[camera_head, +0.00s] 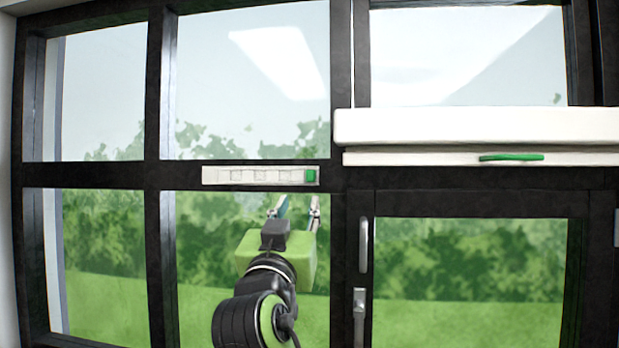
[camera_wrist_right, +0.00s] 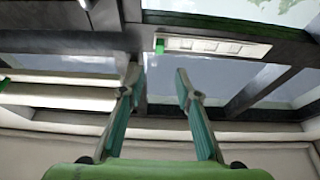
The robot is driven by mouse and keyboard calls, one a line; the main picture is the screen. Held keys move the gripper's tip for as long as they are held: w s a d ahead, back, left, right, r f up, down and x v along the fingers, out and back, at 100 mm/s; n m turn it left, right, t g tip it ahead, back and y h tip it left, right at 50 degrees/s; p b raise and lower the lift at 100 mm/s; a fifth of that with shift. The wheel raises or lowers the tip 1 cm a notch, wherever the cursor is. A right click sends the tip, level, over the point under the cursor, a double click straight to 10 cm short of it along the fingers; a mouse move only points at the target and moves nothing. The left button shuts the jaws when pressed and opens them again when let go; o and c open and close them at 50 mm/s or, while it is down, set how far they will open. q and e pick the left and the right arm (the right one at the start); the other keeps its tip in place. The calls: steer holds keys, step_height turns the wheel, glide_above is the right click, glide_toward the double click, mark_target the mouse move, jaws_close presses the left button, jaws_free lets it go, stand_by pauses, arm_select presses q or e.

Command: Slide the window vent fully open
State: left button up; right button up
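The window vent (camera_head: 240,176) is a white strip on the dark crossbar of the window in the head view, with several faint square outlines along it. Its green slider tab (camera_head: 311,176) sits at the strip's right end. In the right wrist view the vent (camera_wrist_right: 215,46) is at the top, with the green tab (camera_wrist_right: 159,46) at its left end. My right gripper (camera_head: 296,203) is open and empty, just below the tab and apart from it. Its two fingertips (camera_wrist_right: 158,76) point up toward the tab in the wrist view. My left gripper is not in view.
A white blind casing (camera_head: 480,126) with a green handle (camera_head: 511,157) on its lower bar is to the right of the vent. Window handles (camera_head: 359,312) are on the dark frame below. Glass panes surround the vent's crossbar.

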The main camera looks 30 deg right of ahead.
mark_target(310, 177)
steer(key=p+x, duration=0.7)
steer(key=x, duration=0.6)
steer(key=shift+r, duration=0.1)
steer(key=shift+w+d+p, duration=0.25)
steer(key=shift+p, duration=0.15)
